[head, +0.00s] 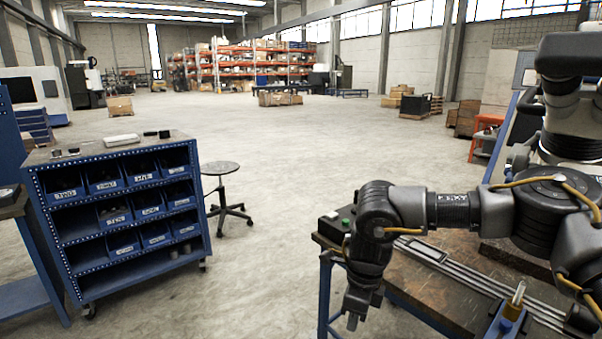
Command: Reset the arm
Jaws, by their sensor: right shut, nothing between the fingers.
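My right arm reaches in from the right side with its dark grey links and yellow cables. Its right gripper (353,319) points down near the left edge of the workbench (425,289), in front of the bench's blue frame. The fingers are together and hold nothing. My left gripper is not in view. No microscope can be made out; the upper right is crowded by dark and grey arm links.
A metal rail (468,280) runs along the bench, with a blue fixture holding a brass-coloured cylinder (513,303) nearby. A small box with a green button (345,221) sits at the bench corner. A blue bin cart (125,215) and a stool (220,168) stand left; open floor lies between.

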